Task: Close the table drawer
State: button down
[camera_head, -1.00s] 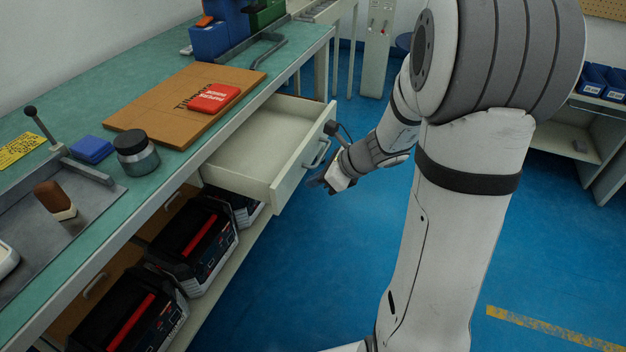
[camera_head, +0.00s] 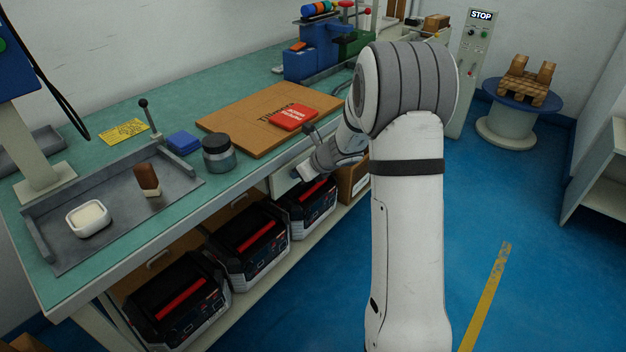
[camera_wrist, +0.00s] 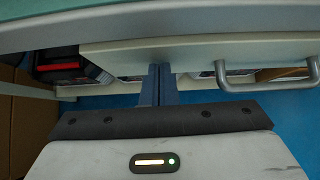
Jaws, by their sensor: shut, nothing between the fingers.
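The table drawer is pushed in under the workbench, with its pale front (camera_head: 283,181) close below the bench edge in the head view. Its inside is not visible, and I cannot tell whether a small gap is left. In the wrist view the drawer front (camera_wrist: 200,53) spans the upper middle, with its grey bar handle (camera_wrist: 265,84) at the right. My gripper (camera_wrist: 160,72) is shut and empty, its fingertips at the drawer front, left of the handle. They look in contact with it. In the head view my gripper (camera_head: 298,174) is at the drawer front, partly hidden by my arm.
The workbench (camera_head: 120,170) holds a cardboard sheet (camera_head: 240,118) with a red box (camera_head: 293,117), a jar (camera_head: 218,153) and a metal tray (camera_head: 115,212). Several black tool cases (camera_head: 247,242) stand on the shelf below.

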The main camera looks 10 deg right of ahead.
jog(key=shift+w+a+r, duration=0.1)
jog(key=shift+w+a, duration=0.15)
jog(key=shift+w, duration=0.35)
jog(key=shift+w+a+r, duration=0.1)
jog(key=shift+w+a, duration=0.1)
jog(key=shift+w, duration=0.35)
